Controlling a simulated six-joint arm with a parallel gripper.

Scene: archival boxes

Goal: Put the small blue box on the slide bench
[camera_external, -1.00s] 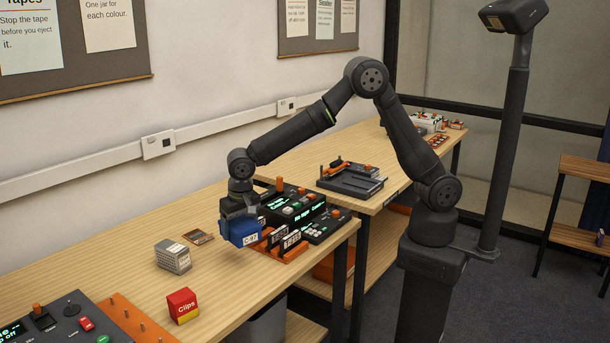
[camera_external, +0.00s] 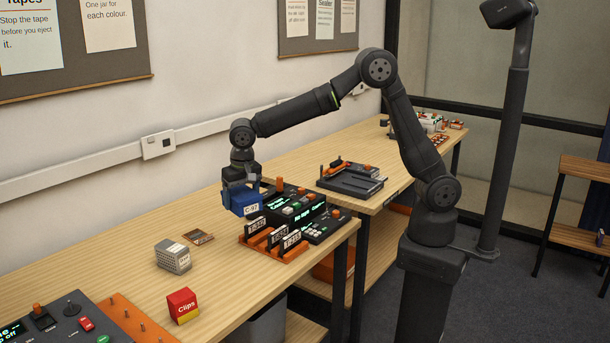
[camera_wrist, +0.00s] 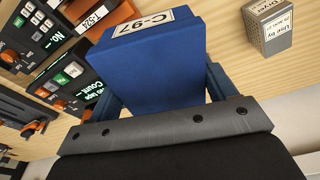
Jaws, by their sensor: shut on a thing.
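The small blue box (camera_external: 246,205) has a white label reading C-97. My gripper (camera_external: 240,188) is shut on it and holds it in the air above the near wooden bench, just behind and above the orange rack. In the wrist view the blue box (camera_wrist: 155,65) fills the middle, between the fingers of my gripper (camera_wrist: 160,90). Which bench is the slide bench I cannot tell from labels. The other bench (camera_external: 345,135) stands farther back and carries a dark device (camera_external: 350,181) with orange parts.
The orange rack (camera_external: 277,241) with several labelled upright pieces stands beside dark consoles (camera_external: 300,208) with green displays. A grey box (camera_external: 173,256), a small flat card (camera_external: 198,237) and a red Clips box (camera_external: 183,306) are on the near bench. Its middle is mostly clear.

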